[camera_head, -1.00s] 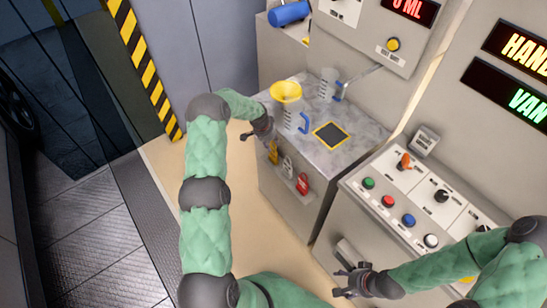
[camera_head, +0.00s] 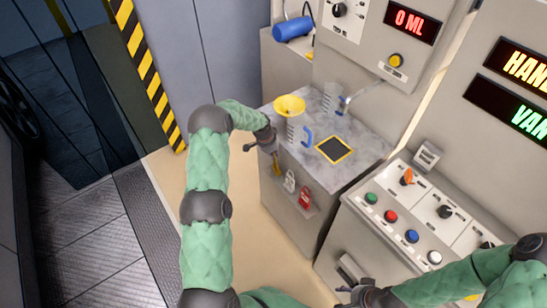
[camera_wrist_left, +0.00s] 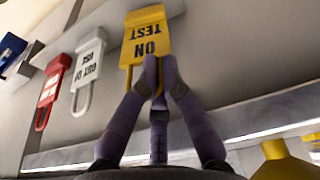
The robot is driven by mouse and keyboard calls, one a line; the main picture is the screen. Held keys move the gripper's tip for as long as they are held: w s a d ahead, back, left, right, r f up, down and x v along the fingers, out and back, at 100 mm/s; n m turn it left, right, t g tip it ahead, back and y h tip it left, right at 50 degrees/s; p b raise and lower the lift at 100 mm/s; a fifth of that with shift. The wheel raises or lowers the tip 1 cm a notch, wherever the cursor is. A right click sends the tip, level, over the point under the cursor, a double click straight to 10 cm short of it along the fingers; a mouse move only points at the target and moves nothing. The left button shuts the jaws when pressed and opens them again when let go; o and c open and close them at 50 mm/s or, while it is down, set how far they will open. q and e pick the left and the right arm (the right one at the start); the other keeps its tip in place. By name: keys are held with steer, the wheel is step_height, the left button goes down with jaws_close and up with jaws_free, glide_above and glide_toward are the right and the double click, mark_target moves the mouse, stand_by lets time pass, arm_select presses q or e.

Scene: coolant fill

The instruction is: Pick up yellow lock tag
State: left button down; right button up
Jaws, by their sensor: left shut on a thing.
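The yellow lock tag (camera_wrist_left: 147,40) reads "TEST ON", seen upside down in the left wrist view. It is in front of the grey cabinet side; whether it still hangs on its holder I cannot tell. My left gripper (camera_wrist_left: 158,72) is shut on the tag's shackle end. In the head view the left gripper (camera_head: 262,146) is at the cabinet's front, partly covering the yellow tag (camera_head: 277,165). My right gripper (camera_head: 352,292) is low in the head view, away from the tag, its fingers small and unclear.
A white tag (camera_wrist_left: 89,66) and a red tag (camera_wrist_left: 52,85) hang beside the yellow one. On the countertop above stand a yellow funnel (camera_head: 290,105), jugs with blue handles and a black pad (camera_head: 334,150). A button panel (camera_head: 400,215) stands to the right.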

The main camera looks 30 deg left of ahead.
arm_select(q)
steer(key=s+d+r+p, duration=0.1)
steer(key=s+d+r, duration=0.1)
steer(key=s+r, duration=0.3)
steer(key=s+d+r+p, duration=0.1)
steer(key=s+d+r, duration=0.2)
steer(key=s+r, duration=0.3)
steer(key=shift+s+d+r, duration=0.25)
steer(key=shift+s+d, duration=0.05)
steer(key=shift+s, duration=0.65)
